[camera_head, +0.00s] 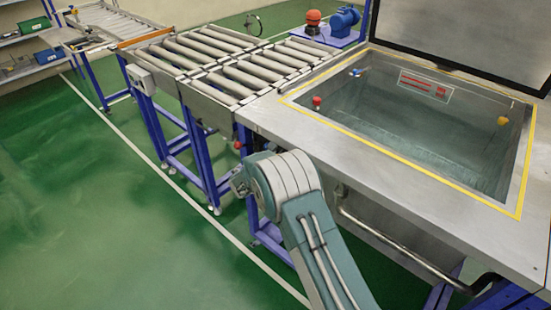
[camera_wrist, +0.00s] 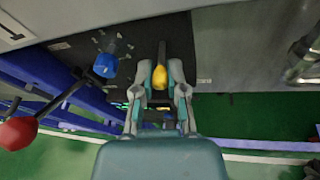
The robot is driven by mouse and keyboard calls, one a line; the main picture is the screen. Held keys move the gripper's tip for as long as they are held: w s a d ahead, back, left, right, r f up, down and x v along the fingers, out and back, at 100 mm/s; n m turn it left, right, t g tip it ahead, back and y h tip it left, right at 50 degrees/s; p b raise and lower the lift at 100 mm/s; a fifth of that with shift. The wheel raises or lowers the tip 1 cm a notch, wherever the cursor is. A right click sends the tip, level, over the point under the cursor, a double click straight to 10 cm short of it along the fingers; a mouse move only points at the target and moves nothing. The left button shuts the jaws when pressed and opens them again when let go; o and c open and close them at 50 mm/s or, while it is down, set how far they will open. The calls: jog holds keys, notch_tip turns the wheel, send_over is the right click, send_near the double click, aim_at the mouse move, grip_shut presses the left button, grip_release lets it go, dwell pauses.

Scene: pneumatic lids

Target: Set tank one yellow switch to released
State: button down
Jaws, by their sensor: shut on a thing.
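In the wrist view a yellow switch knob (camera_wrist: 159,77) sits on a dark stem against a black panel (camera_wrist: 135,40). My gripper (camera_wrist: 161,74) has a finger on each side of the yellow knob and is shut on it. A blue switch knob (camera_wrist: 105,65) is to its left on the same panel, and a red knob (camera_wrist: 17,133) on a dark stem is farther left. In the head view the tank (camera_head: 400,120) stands with its lid (camera_head: 470,35) raised. My arm is in front of the tank's side; the gripper and the yellow switch are hidden there.
A roller conveyor (camera_head: 235,65) adjoins the tank on the left. A bent metal handle bar (camera_head: 385,240) runs along the tank's front. Blue frame legs (camera_head: 200,155) stand under the conveyor. The green floor (camera_head: 90,200) at left is clear.

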jog(key=g+y, duration=0.1)
jog(key=r+g, duration=0.1)
jog(key=shift+w+r+m+g+y, duration=0.15)
jog(key=shift+r+m+g+y, duration=0.15)
jog(key=shift+g+y, duration=0.1)
jog(key=shift+w+r+g+y, duration=0.1)
jog(key=shift+r+g+y, duration=0.1)
jog(key=shift+g+y, duration=0.35)
jog(key=shift+r+g+y, duration=0.15)
jog(key=shift+g+y, duration=0.1)
jog(key=shift+g, duration=0.5)
jog(key=shift+r, duration=0.1)
jog(key=c, duration=0.7)
grip_release()
jog(key=shift+o, duration=0.2)
jog(key=v, duration=1.1)
jog(key=shift+r+g, duration=0.3)
jog(key=shift+r, duration=0.05)
